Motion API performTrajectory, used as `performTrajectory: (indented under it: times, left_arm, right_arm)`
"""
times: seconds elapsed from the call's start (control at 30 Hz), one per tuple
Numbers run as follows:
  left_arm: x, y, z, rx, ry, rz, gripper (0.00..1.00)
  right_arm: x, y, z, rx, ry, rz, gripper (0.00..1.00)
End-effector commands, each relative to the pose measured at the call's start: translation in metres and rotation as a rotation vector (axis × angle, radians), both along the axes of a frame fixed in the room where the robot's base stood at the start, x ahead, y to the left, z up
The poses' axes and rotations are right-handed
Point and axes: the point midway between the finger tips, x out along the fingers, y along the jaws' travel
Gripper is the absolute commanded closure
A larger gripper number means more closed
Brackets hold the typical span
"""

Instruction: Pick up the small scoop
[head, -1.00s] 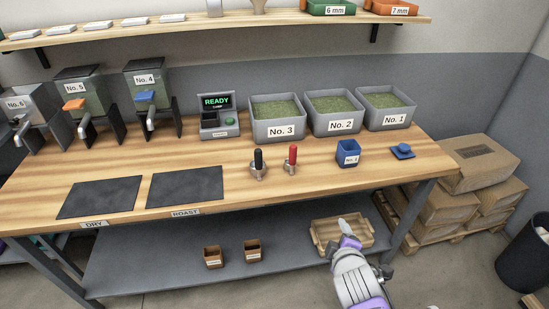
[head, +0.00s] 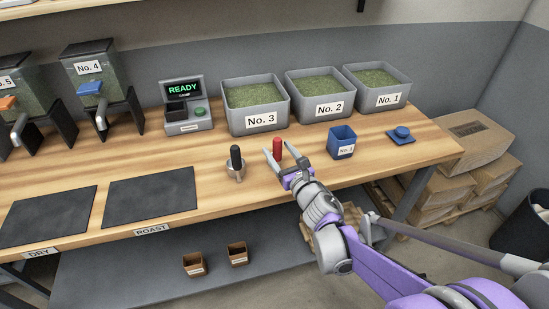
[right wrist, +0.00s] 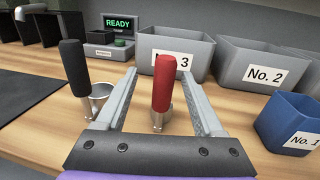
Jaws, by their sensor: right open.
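Two upright scoops stand on the wooden bench. One has a red handle (head: 277,148) and a narrow metal cup; it also shows in the right wrist view (right wrist: 168,70). The other has a black handle (head: 236,158) and a wider metal cup (right wrist: 98,92), so the red one looks like the small scoop. My right gripper (head: 287,161) is open. In the right wrist view its two fingers (right wrist: 160,88) appear on either side of the red scoop, apart from it. The lower part of the red scoop is partly hidden by my gripper in the head view. My left gripper is not in view.
Grey bins No. 3 (head: 232,122), No. 2 (head: 294,108) and No. 1 (head: 355,91) stand behind. A READY scale (head: 187,120) is behind left; dark mats lie left.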

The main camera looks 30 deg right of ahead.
Motion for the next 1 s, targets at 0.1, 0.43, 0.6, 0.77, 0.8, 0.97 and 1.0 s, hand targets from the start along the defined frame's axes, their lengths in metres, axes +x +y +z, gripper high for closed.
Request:
performTrajectory:
  times: [0.1,0.43,0.6,0.77,0.8,0.97,1.0]
  left_arm:
    - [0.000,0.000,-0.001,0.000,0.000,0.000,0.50]
    - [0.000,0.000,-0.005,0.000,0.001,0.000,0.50]
    - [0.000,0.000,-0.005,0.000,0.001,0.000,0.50]
    - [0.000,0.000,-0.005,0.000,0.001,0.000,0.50]
    - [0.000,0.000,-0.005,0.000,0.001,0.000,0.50]
    - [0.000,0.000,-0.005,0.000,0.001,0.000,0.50]
    - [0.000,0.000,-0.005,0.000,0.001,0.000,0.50]
  right_arm:
    - [0.008,-0.001,-0.001,0.001,0.000,-0.001,0.30]
    - [0.051,-0.009,-0.002,0.003,0.000,0.000,0.30]
    - [0.056,-0.010,-0.002,0.003,0.000,-0.001,0.30]
    - [0.055,-0.010,-0.002,0.003,0.000,-0.001,0.36]
    - [0.055,-0.010,-0.002,0.003,0.000,-0.001,0.43]
    - [0.055,-0.010,-0.002,0.003,0.000,-0.001,0.72]
    - [0.055,-0.010,-0.002,0.003,0.000,-0.001,0.79]
